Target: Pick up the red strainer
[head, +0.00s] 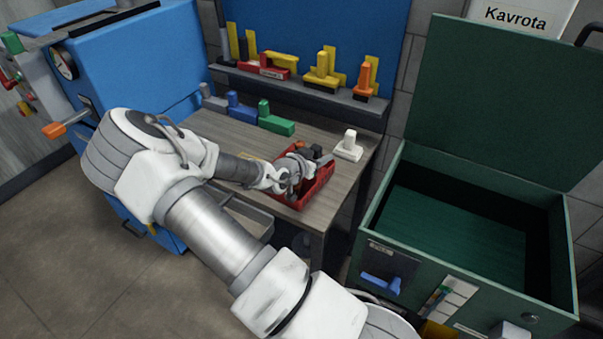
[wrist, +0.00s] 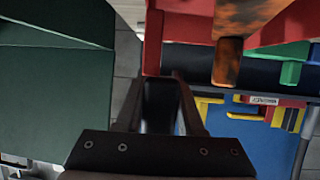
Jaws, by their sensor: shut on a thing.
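The red strainer (head: 323,187) looks like a shallow red open box at the right front of the wooden table, with dark and grey items in it. My gripper (head: 292,187) is at its left side in the head view, and my wrist hides part of it. In the wrist view my gripper (wrist: 160,82) has its dark fingers shut on the strainer's red wall (wrist: 153,42). A rusty orange-brown item (wrist: 228,55) shows inside the strainer. I cannot tell whether the strainer rests on the table or hangs just above it.
A white block (head: 348,150) stands right of the strainer. Blue and green blocks (head: 277,126) lie behind. A shelf (head: 290,92) with yellow, red and orange tools runs along the back. A large open green chest (head: 455,215) stands to the right, and a blue machine (head: 140,75) to the left.

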